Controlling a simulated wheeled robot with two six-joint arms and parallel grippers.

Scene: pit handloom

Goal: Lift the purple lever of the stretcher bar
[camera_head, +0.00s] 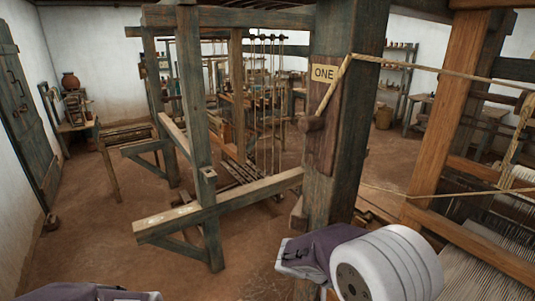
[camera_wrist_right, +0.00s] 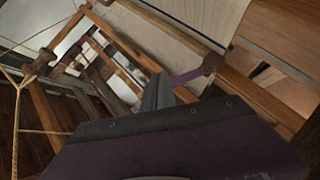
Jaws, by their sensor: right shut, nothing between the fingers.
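In the right wrist view a thin purple lever (camera_wrist_right: 190,76) slants up to the right, towards a brown wooden block (camera_wrist_right: 213,62) at the edge of the woven cloth. I take this block for part of the stretcher bar; the rest of the bar is hard to tell. My right gripper (camera_wrist_right: 158,84) is shut and empty. Its grey fingers appear close to the lever's left end; I cannot tell whether they touch it. My left gripper is out of view.
Cream cloth (camera_wrist_right: 195,14) lies beyond the lever, with wooden loom beams around it. In the head view a thick dark post (camera_head: 345,120) with a "ONE" sign (camera_head: 324,73) stands close ahead. A rope (camera_head: 430,67) runs right from it. Open floor (camera_head: 110,240) lies left.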

